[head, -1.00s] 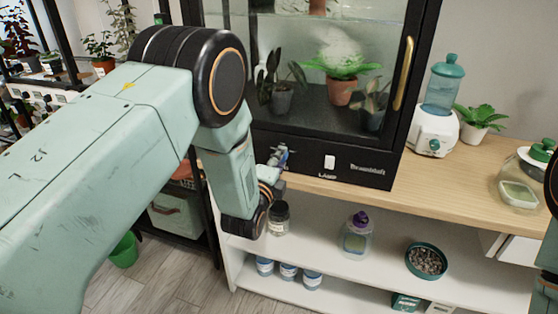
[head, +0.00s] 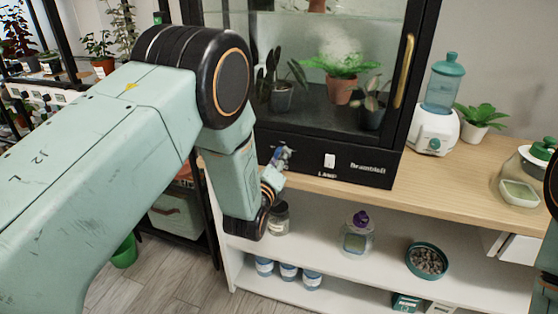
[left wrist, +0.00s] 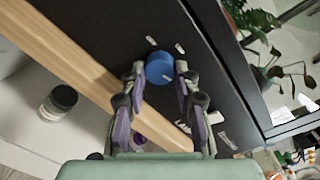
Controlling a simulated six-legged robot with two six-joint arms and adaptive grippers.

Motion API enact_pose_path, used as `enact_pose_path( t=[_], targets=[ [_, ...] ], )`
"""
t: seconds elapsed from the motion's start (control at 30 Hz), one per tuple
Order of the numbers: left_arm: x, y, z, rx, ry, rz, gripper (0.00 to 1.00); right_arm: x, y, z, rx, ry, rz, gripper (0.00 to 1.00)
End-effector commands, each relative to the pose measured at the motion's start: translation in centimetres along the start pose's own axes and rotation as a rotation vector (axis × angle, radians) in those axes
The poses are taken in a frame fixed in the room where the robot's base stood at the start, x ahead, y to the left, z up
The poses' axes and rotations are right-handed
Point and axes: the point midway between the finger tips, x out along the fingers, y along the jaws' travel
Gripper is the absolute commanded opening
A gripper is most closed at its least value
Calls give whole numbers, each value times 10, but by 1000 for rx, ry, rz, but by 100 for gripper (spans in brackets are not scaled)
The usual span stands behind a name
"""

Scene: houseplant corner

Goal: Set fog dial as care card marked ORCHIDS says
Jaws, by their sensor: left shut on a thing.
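A round blue dial (left wrist: 160,68) sits on the black base panel (left wrist: 205,85) of the glass cabinet, with small pale marks beside it. In the left wrist view my left gripper (left wrist: 161,74) has a finger on each side of the dial and is shut on it. In the head view this gripper (head: 281,157) is at the left part of the cabinet's base, and the dial is mostly hidden there. The dial's exact setting cannot be read. No card with readable ORCHIDS lettering shows. My right gripper is out of view.
The cabinet (head: 400,150) holds potted plants and pale mist, with a white LAMP switch (head: 330,161) on its base. A blue-topped humidifier (head: 436,125) and a potted plant (head: 480,120) stand on the wooden top. Below are a jar (head: 279,220), a purple-capped bottle (head: 357,238) and a pebble bowl (head: 427,261).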

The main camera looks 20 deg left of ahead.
Motion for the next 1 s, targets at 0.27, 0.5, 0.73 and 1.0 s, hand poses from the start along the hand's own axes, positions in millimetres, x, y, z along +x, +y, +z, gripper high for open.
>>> enact_pose_path(
  t=[0.27, 0.5, 0.73, 1.0],
  targets=[
    [0, 0, 0, 13, -1, 1, 0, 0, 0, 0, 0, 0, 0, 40],
    [0, 0, 0, 12, -1, 1, 34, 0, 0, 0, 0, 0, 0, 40],
    [0, 0, 0, 12, -1, 0, 53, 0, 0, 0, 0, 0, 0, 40],
    [0, 0, 0, 11, -1, 0, 53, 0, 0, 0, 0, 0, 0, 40]
  ],
)
